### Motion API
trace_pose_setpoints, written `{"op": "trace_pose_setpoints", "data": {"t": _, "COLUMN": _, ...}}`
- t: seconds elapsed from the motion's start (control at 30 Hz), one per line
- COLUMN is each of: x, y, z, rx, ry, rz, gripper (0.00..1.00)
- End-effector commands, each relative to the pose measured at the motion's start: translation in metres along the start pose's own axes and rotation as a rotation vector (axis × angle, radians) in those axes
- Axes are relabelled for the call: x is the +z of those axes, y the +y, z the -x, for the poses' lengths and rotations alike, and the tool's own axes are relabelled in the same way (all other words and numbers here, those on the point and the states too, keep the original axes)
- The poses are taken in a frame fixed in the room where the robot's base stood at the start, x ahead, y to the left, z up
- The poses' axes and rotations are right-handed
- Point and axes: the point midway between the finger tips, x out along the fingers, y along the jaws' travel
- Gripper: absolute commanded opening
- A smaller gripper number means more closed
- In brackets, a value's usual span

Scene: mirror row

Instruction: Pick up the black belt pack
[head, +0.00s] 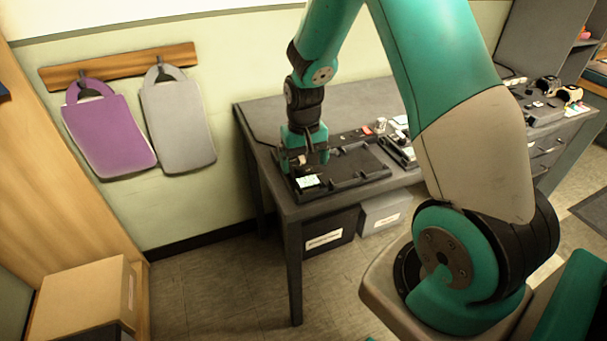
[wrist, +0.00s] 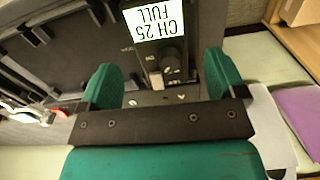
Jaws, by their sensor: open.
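The black belt pack (wrist: 173,55) lies in the black tray (head: 350,168) on the desk, at the tray's left end. It has a small knob and appears with a white label (wrist: 155,18) reading "CH 25 FULL", upside down in the wrist view. In the head view the belt pack (head: 310,189) is small and partly hidden by my gripper. My gripper (wrist: 163,80) is open, with its two teal fingers on either side of the pack's near end in the wrist view. I cannot tell whether they touch it.
Other small devices (head: 398,150) stand right of the tray on the dark desk (head: 262,118). Dark and grey boxes (head: 383,212) sit below it. Purple (head: 108,135) and grey (head: 178,125) bags hang on the wall. A cardboard box (head: 80,295) stands lower left. The floor before the desk is clear.

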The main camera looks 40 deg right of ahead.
Motion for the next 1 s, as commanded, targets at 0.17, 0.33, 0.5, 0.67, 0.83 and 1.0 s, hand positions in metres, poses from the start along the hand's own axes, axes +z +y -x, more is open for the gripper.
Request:
{"op": "trace_pose_setpoints", "data": {"t": 0.17, "x": -0.002, "y": -0.002, "z": -0.028, "rx": 0.0, "ry": -0.003, "rz": 0.0, "gripper": 0.89}}
{"op": "trace_pose_setpoints", "data": {"t": 0.33, "x": -0.002, "y": -0.002, "z": -0.037, "rx": 0.0, "ry": 0.0, "rz": 0.001, "gripper": 0.89}}
{"op": "trace_pose_setpoints", "data": {"t": 0.5, "x": -0.002, "y": -0.002, "z": -0.037, "rx": 0.0, "ry": 0.0, "rz": 0.001, "gripper": 0.89}}
{"op": "trace_pose_setpoints", "data": {"t": 0.67, "x": -0.002, "y": -0.002, "z": -0.037, "rx": 0.0, "ry": 0.0, "rz": 0.001, "gripper": 0.53}}
{"op": "trace_pose_setpoints", "data": {"t": 0.83, "x": -0.002, "y": -0.002, "z": -0.036, "rx": 0.0, "ry": 0.0, "rz": 0.001, "gripper": 0.31}}
{"op": "trace_pose_setpoints", "data": {"t": 1.0, "x": -0.002, "y": -0.002, "z": -0.036, "rx": 0.0, "ry": 0.001, "rz": 0.001, "gripper": 0.31}}
